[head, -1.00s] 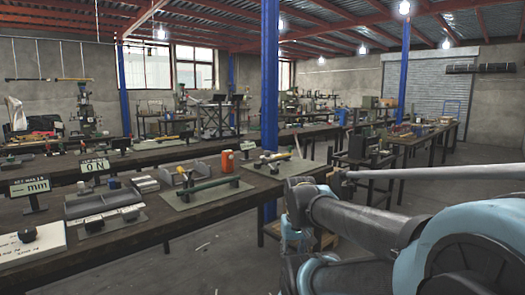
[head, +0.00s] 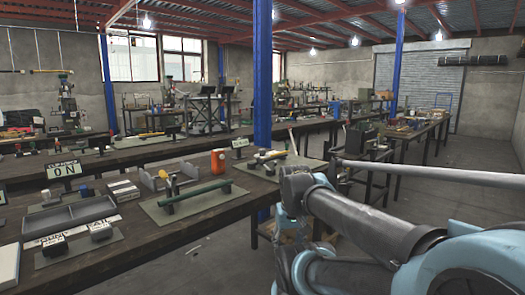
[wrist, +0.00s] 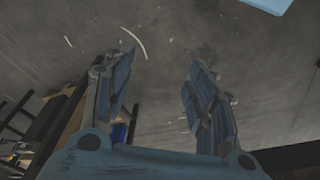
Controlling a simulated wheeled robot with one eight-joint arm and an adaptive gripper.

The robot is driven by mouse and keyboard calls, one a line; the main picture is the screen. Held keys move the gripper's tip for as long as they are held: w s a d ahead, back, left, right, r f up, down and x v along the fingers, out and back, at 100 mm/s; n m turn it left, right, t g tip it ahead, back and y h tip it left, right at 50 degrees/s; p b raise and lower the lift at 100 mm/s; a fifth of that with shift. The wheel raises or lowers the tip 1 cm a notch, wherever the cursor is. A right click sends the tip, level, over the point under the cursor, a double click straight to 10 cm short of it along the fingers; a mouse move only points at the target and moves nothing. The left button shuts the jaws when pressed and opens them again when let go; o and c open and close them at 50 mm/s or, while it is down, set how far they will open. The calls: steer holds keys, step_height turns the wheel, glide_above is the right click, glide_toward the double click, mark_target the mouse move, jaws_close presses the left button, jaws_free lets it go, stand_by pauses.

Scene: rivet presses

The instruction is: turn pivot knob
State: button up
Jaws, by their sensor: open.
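My gripper (wrist: 163,68) is open and empty in the wrist view, its two blue-grey fingers apart above bare concrete floor. It cannot be made out in the head view, where my arm fills the lower right. I cannot tell which part is the pivot knob. Two dark blocky knobs stand on a lettered plate at the left of the near bench: a left one (head: 53,246) and a right one (head: 100,230). A fixture with a dark green bar (head: 202,194) lies on a grey-green mat farther right. My gripper touches none of these.
The near bench (head: 225,214) also holds a grey tray (head: 70,216), an orange canister (head: 219,162) and an ON sign (head: 64,170). A blue column (head: 263,90) rises behind its far end. Open floor (head: 215,262) lies before the bench. More benches stand behind.

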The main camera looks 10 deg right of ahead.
steer(key=w+r+n, duration=0.1)
steer(key=w+r, duration=1.1)
steer(key=r, duration=0.1)
step_height(320, 180, up, 20)
steer(key=r+n+t+y, duration=0.1)
steer(key=n+t+y, duration=0.1)
steer(key=n, duration=0.1)
glide_above(262, 150)
steer(key=s+d, duration=0.3)
steer(key=s, duration=0.2)
steer(key=x, duration=1.7)
steer(key=shift+s+d+f, duration=0.15)
steer(key=shift+s+f, duration=0.1)
steer(key=shift+s, duration=0.05)
steer(key=shift+c, duration=0.4)
steer(key=c, duration=0.9)
